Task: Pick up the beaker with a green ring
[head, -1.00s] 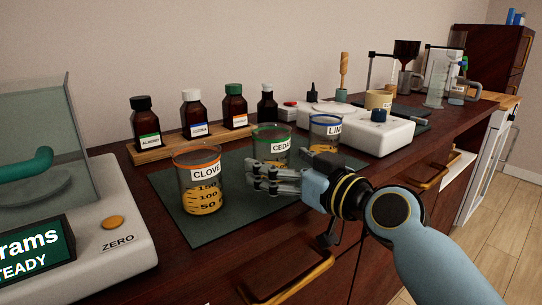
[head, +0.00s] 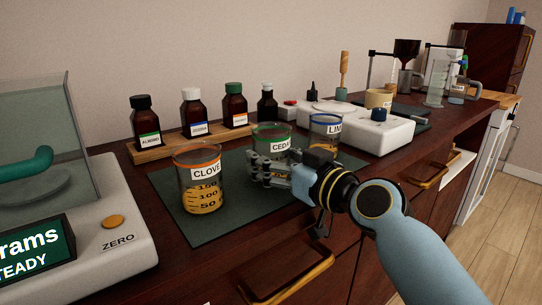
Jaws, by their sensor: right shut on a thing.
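The beaker with a green ring (head: 273,131) stands on the dark green mat (head: 232,219), with a label that reads in part "CEDA". My right gripper (head: 268,170) is shut on its lower part, and the fingers hide much of the beaker there. I cannot tell whether the beaker is off the mat. The orange-ringed beaker (head: 201,184), labelled "CLOVE", stands upright to its left. The blue-ringed beaker (head: 326,127) stands behind my gripper to the right. My left gripper is not in view.
A scale (head: 114,247) stands at the left. A white device (head: 379,135) is at the back right. The mat's front part is clear.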

